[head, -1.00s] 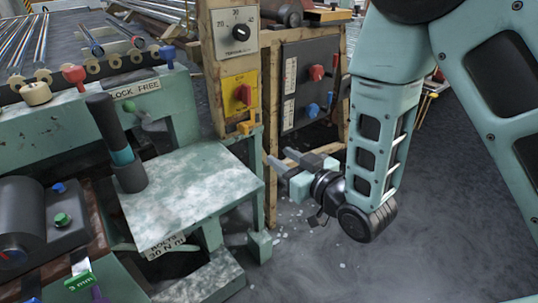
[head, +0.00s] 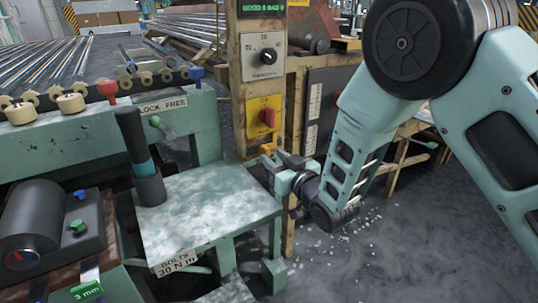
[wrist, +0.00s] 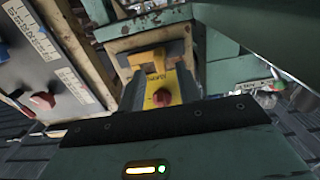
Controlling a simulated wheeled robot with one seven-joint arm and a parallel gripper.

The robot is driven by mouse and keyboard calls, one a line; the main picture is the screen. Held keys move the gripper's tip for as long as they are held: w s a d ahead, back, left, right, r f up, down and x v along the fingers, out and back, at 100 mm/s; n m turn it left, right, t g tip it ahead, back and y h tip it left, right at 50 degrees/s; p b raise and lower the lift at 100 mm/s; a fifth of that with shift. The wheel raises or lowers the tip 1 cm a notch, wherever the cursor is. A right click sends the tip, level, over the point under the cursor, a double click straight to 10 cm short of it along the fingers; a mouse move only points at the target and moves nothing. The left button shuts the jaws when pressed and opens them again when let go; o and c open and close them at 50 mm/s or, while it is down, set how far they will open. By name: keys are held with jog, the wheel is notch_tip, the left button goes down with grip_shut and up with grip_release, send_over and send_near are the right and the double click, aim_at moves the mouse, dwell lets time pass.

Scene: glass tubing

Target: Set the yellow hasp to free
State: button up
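The yellow hasp (head: 267,148) is a small orange-yellow piece low on the wooden post, just below a yellow plate (head: 256,107) with a red knob (head: 268,117). In the wrist view the hasp (wrist: 147,58) shows as a bent yellow piece near the top centre, with the red knob (wrist: 162,97) below it. My gripper (head: 273,162) is at the post, with its fingertips just below the hasp in the head view. Its dark fingers stand apart in the wrist view (wrist: 160,90), with nothing visibly held. I cannot tell whether a finger touches the hasp.
A green bench (head: 205,215) with a dark upright handle (head: 140,155) stands left of my gripper. A "LOCK FREE" label (head: 162,104) sits by a green lever (head: 155,122). A dark switch panel (head: 320,95) is right of the post.

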aim_at(268, 152)
jog(key=shift+x, duration=1.7)
grip_shut()
jog(key=shift+s+a+b, duration=0.2)
jog(key=shift+s+a, duration=0.2)
jog(key=shift+a, duration=0.25)
jog(key=shift+s+a+b, duration=0.15)
jog(key=shift+s+a, duration=0.25)
jog(key=shift+a, duration=0.2)
grip_release()
jog(key=shift+s+d, duration=0.3)
jog(key=shift+s, duration=0.15)
jog(key=v, duration=1.6)
jog(key=shift+s+d+p, duration=0.15)
jog(key=shift+p, duration=0.25)
